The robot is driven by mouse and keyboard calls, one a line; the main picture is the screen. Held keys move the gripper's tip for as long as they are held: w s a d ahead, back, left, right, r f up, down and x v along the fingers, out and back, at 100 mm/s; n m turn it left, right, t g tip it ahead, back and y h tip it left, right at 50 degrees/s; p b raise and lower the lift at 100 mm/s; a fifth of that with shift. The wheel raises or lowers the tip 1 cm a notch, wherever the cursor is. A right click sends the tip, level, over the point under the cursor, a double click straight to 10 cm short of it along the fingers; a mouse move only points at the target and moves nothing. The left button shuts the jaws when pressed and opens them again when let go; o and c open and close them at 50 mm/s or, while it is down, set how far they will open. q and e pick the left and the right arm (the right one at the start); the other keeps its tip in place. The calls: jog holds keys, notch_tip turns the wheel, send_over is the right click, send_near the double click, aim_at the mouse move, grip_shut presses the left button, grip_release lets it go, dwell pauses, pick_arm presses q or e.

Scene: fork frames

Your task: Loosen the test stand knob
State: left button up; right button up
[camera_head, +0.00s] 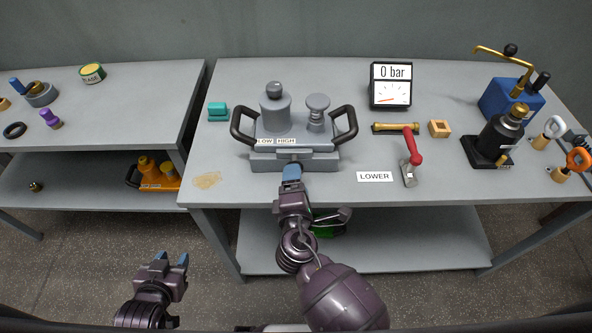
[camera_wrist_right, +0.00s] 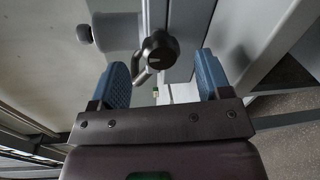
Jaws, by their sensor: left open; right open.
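The grey test stand (camera_head: 260,160) with two black side handles and LOW and HIGH labels sits on the right table. On top are a cylinder with a ball (camera_head: 274,95) and a mushroom-shaped piece (camera_head: 317,110). My right gripper (camera_head: 291,172) is at the stand's front, near the table's edge. In the right wrist view, a dark round knob (camera_wrist_right: 160,50) shows between the open fingers of my right gripper (camera_wrist_right: 165,80); contact cannot be told. The head view does not show this knob clearly. My left gripper (camera_head: 171,260) is open and empty, low before the tables.
A black jack (camera_head: 492,140) and blue pump (camera_head: 510,100) stand farther right. A teal block (camera_head: 217,111) lies left. A gap separates the tables.

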jog(key=s, duration=0.5)
jog(key=shift+s+r, duration=0.35)
jog(key=shift+r, duration=0.05)
jog(key=s+d+f+m+g, duration=0.1)
jog(key=s+d+f+m, duration=0.2)
jog(key=d+m, duration=0.3)
jog(key=s+d+f+m+g, duration=0.2)
jog(key=d+m, duration=0.5)
jog(key=d, duration=0.5)
jog(key=s+d+f+m+g, duration=0.1)
jog(key=s+d+f+m, duration=0.3)
jog(key=d, duration=0.5)
jog(key=shift+d+f+m+g, duration=0.15)
jog(key=shift+f+m+g, duration=0.4)
jog(key=shift+m, duration=0.65)
jog(key=shift+s+f, duration=0.1)
